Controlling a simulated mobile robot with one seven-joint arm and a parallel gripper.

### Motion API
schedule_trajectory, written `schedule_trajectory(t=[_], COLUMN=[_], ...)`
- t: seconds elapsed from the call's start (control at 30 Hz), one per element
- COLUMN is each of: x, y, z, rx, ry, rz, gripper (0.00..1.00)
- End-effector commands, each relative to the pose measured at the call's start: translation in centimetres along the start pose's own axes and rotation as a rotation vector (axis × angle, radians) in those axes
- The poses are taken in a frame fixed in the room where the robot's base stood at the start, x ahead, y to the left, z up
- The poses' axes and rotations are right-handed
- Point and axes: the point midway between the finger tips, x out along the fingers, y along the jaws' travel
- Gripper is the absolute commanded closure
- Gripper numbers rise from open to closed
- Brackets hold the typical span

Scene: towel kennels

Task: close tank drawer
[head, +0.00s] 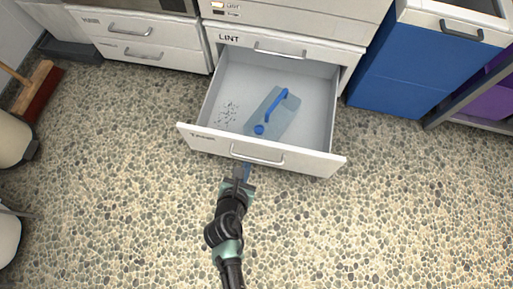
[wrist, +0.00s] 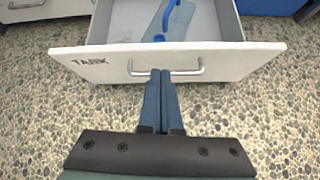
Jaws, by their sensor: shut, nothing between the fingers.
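The tank drawer (head: 200,143) is a white drawer pulled far out, near the middle of the head view. Its front panel carries a curved metal handle (head: 257,156) and lettering that reads TANK in the wrist view (wrist: 92,61). Inside lie a translucent blue-grey container with a blue handle (head: 272,113) and some small pale bits (head: 229,112). My gripper (head: 243,171) is in front of the drawer front, just below the handle. In the wrist view its blue fingers (wrist: 163,76) are together and overlap the handle's middle. I cannot tell whether they touch it. Nothing is held.
A LINT drawer (head: 280,50) is above, shut. White drawers (head: 140,40) stand at left and a blue cabinet (head: 400,75) at right. A brush (head: 38,92) is at far left. The pebbled floor (head: 350,230) in front is clear.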

Motion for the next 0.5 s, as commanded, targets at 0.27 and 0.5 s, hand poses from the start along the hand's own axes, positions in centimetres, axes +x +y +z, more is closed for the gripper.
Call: schedule_trajectory(t=[0.27, 0.5], x=[1.5, 6.1], y=[-1.2, -1.3], z=[-4.4, -4.7], rx=[-0.127, -0.122], ry=[0.044, 0.041], rz=[-0.018, -0.018], gripper=[1.00, 1.00])
